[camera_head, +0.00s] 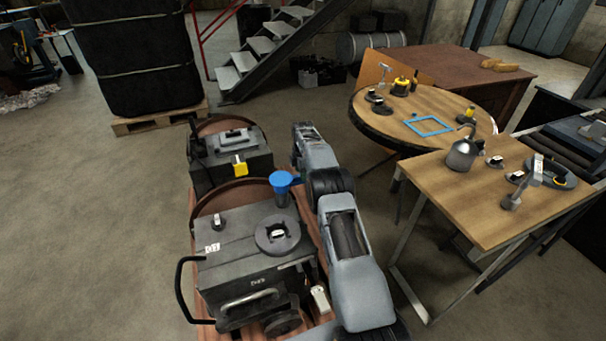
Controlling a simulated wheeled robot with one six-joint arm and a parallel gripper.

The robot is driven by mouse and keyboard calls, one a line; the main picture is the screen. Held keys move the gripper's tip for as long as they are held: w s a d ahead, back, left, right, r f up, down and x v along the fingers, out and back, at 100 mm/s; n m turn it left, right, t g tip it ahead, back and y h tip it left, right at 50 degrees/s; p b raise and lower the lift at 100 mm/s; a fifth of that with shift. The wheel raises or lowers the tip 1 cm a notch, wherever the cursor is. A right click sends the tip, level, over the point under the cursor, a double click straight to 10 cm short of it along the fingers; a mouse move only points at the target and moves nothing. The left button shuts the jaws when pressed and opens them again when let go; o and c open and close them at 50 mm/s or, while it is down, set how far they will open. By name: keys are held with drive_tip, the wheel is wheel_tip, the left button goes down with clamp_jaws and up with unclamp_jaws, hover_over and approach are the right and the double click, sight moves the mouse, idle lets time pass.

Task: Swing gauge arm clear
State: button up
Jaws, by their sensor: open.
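Two dark grey engine units stand one behind the other on a reddish-brown base. The near unit (235,255) has a round flanged opening (278,234) on top and a curved black handle at its left. A blue funnel-shaped piece (281,179) stands upright at its back right. The far unit (225,150) carries a yellow block (240,168). I cannot tell which part is the gauge arm. My grey arm reaches from the bottom along the right side of both units. Its far end is beside the far unit. My gripper's fingers cannot be made out.
A round wooden table (400,135) at right holds a blue square frame (429,126) and several small parts. A nearer wooden table (440,190) holds a metal can (461,155) and tools. A large black tank (135,60) stands on a pallet behind. Floor at left is clear.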

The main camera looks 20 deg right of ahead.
wheel_tip(320, 180, up, 13)
drive_tip(key=p, duration=0.2)
drive_tip(key=shift+f+p, duration=0.2)
drive_tip(key=shift+p, duration=0.15)
